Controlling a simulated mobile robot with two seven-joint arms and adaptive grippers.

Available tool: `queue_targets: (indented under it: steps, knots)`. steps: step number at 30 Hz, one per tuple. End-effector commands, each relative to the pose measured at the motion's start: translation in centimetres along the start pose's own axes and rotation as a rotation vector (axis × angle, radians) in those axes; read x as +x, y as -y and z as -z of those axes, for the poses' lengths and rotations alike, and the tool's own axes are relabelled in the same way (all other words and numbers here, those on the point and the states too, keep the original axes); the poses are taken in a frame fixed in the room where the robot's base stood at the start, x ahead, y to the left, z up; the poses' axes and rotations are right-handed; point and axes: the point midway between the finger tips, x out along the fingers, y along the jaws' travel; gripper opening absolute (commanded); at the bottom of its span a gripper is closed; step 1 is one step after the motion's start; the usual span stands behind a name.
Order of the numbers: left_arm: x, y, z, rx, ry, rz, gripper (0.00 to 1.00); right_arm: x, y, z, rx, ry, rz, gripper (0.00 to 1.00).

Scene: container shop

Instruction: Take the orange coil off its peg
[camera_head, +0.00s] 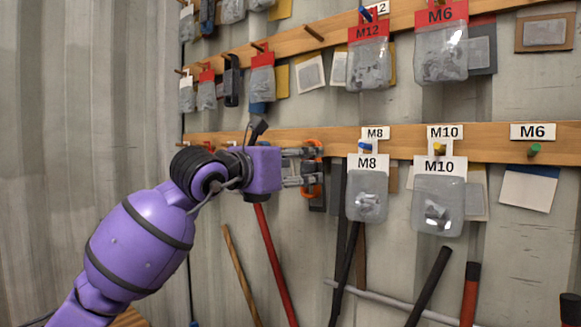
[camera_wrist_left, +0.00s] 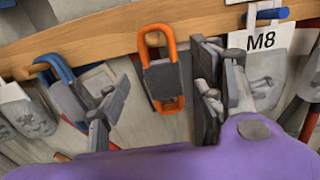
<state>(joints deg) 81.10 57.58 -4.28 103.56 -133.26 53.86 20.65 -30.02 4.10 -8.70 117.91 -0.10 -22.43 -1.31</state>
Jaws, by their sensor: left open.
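The orange coil (camera_wrist_left: 170,103) hangs from the lower wooden rail as a long loop with a dark grey band around its middle. In the head view the coil (camera_head: 311,192) is partly hidden behind my fingers. My left gripper (camera_head: 318,166) is open at the coil, one finger above the other in that view. In the left wrist view the gripper (camera_wrist_left: 157,88) has a finger on each side of the coil, with a visible gap to the left finger. I cannot tell whether the right finger touches it. The peg itself is not clearly visible. My right gripper is not in view.
A blue loop (camera_wrist_left: 56,68) hangs left of the coil on the rail (camera_head: 275,137). An M8 bag (camera_head: 367,185) hangs close on the right, with an M10 bag (camera_head: 438,203) beyond. A red-handled tool (camera_head: 274,262) and other long tools hang below.

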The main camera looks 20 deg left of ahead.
Motion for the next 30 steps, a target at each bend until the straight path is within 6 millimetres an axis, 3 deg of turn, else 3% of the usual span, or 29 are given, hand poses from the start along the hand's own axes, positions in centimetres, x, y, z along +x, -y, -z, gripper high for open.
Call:
queue_targets:
  steps: [9, 21, 30]
  knots:
    - [4.3, 0.1, -0.2, -0.002, 0.002, 0.002, 0.61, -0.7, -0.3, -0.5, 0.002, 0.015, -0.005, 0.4]
    - [5.1, 0.1, 0.0, -0.001, 0.001, 0.003, 0.61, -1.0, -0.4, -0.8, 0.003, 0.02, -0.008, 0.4]
    - [5.1, 0.1, 0.0, -0.001, 0.001, 0.003, 0.22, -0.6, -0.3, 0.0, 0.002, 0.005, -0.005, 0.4]
